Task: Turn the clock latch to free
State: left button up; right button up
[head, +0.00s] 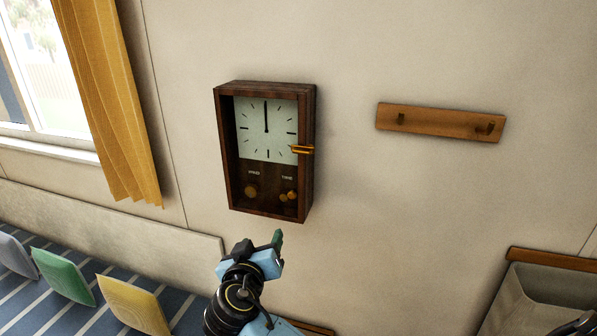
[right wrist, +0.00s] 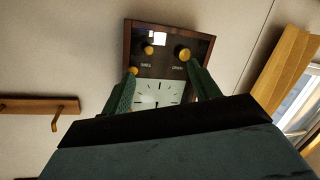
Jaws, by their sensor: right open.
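The wall clock (head: 222,150) has a dark wooden case and a white dial. Its brass latch (head: 302,149) lies roughly level across the right edge of the front, beside the dial. In the right wrist view the clock (right wrist: 128,42) appears upside down, and the latch (right wrist: 133,71) shows as a small brass end by the left fingertip. My right gripper (head: 261,241) is open and empty, below the clock. Its green fingers (right wrist: 161,76) stand apart in front of the clock in the right wrist view; contact cannot be told. My left gripper is not in view.
Brass knobs (head: 250,191) sit low in the clock case. A wooden peg rail (head: 440,121) hangs to the right, with bare wall between. A yellow curtain (head: 110,100) and window are at left. Cushions (head: 66,278) lie on a striped bench below. A grey bin (head: 540,290) is lower right.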

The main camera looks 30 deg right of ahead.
aim_at(301, 151)
jog(key=s+d+r+m+h+p, duration=0.1)
jog(key=s+r+m+h, duration=0.15)
jog(key=r, duration=0.55)
jog(key=s+d+r+m+h+p, duration=0.15)
jog(key=r+m, duration=0.25)
jog(key=r, duration=0.4)
jog(key=shift+g, duration=0.3)
jog(key=p+x, duration=0.2)
jog(key=x, duration=0.8)
jog(key=shift+w+d, duration=0.2)
jog(key=shift+d, duration=0.05)
jog(key=shift+x, duration=0.8)
jog(key=shift+f, duration=0.15)
jog(key=c, duration=1)
